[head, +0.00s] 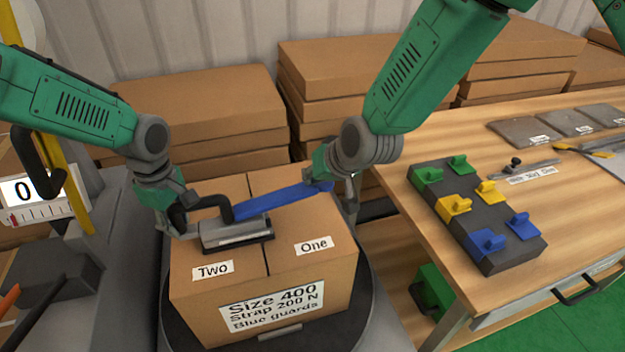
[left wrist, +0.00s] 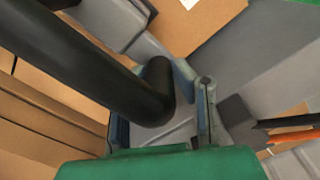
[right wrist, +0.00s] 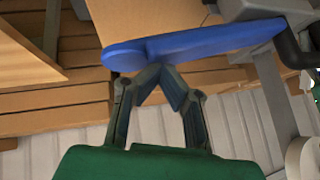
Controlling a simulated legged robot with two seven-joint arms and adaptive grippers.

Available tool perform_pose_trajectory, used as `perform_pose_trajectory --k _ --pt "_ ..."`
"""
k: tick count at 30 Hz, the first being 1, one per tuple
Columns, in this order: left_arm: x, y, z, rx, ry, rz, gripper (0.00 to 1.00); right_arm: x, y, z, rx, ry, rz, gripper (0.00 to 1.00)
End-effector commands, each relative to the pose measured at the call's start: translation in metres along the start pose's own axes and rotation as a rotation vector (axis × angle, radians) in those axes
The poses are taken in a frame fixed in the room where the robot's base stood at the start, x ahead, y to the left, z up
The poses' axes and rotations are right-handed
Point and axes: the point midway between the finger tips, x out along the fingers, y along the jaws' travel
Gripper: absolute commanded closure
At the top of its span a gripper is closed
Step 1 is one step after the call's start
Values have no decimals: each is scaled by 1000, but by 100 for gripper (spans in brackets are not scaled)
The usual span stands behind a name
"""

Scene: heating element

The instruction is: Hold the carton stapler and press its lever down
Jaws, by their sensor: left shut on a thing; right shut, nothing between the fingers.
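The carton stapler (head: 235,234) has a grey body, a black handle (head: 208,202) and a long blue lever (head: 285,200). It sits on top of a cardboard carton (head: 300,262), with the lever slanting up to the right. My left gripper (head: 180,222) is shut on the stapler's black handle, which also shows between its fingers in the left wrist view (left wrist: 150,95). My right gripper (head: 338,183) is shut and empty at the lever's far end. In the right wrist view its closed fingertips (right wrist: 160,72) are right by the blue lever (right wrist: 200,45); I cannot tell if they touch.
The carton stands on a dark round turntable (head: 368,310). A wooden table (head: 400,165) at the right carries a dark block (head: 470,215) with green, yellow and blue guards. Stacked flat boxes (head: 200,100) fill the back. A scale display (head: 35,195) is at the left.

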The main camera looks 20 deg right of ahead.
Motion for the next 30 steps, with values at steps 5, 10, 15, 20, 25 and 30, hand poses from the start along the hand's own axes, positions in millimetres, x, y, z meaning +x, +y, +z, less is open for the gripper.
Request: perform_pose_trajectory --k 5,10,15,20,25,30 --pt "0 0 0 -1 0 1 100 2 2 2 1 -3 2 100" --pt "0 0 0 -1 0 1 100 3 4 3 1 -3 3 100" --pt "0 0 0 -1 0 0 100 5 5 4 1 -2 3 100" --pt "0 0 0 -1 0 0 100 6 6 5 1 -2 3 100" --pt "0 0 -1 -1 0 0 100 8 7 6 2 -2 3 100" --pt "0 0 -1 -1 0 0 100 9 8 7 2 -3 3 100"
